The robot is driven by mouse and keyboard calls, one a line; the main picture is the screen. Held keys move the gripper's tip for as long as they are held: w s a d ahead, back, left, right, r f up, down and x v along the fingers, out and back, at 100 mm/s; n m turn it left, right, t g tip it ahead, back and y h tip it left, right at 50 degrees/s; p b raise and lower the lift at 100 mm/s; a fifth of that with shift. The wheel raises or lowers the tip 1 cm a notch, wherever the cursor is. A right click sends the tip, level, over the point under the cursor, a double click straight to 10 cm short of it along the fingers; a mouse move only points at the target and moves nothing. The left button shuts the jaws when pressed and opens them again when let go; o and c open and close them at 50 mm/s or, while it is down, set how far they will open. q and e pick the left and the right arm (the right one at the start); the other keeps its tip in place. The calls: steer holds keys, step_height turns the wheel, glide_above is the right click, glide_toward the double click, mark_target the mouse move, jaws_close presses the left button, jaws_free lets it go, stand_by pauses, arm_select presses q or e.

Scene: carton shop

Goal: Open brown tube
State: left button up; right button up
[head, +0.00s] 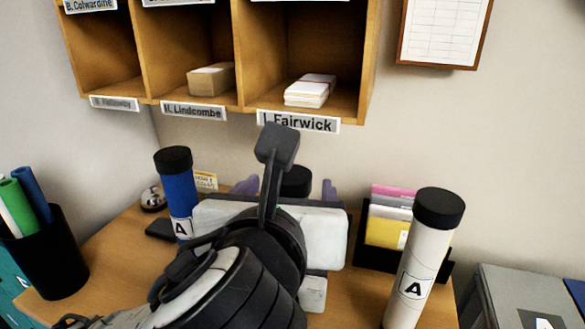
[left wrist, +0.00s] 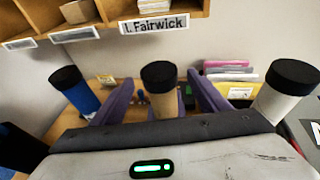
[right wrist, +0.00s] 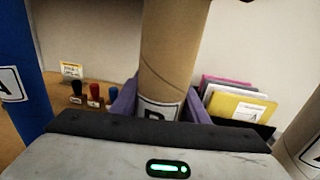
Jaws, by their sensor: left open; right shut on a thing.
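The brown tube stands upright with a black cap (head: 296,181). In the head view my left arm and gripper hide most of its body. In the left wrist view the brown tube (left wrist: 163,107) and its cap are between the spread purple fingers of my left gripper (left wrist: 161,80), which is open around it with gaps on both sides. In the head view the left gripper's fingertips (head: 288,187) flank the cap. In the right wrist view my right gripper (right wrist: 160,97) is shut on the brown tube (right wrist: 174,50), just at its partly hidden label.
A blue tube (head: 180,195) stands at left and a white tube (head: 425,255) at right, both black-capped. Behind are a holder with coloured envelopes (head: 388,225) and several stamps (right wrist: 92,96). A black cup (head: 45,255) holds rolls at far left. Wooden pigeonholes (head: 240,55) hang above.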

mark_target(293, 173)
arm_select(q)
steer(key=x, duration=0.7)
steer(key=shift+w+f, duration=0.1)
steer(key=shift+w, duration=0.25)
steer(key=c, duration=1.3)
steer(key=shift+r, duration=0.35)
steer(key=shift+r, duration=0.8)
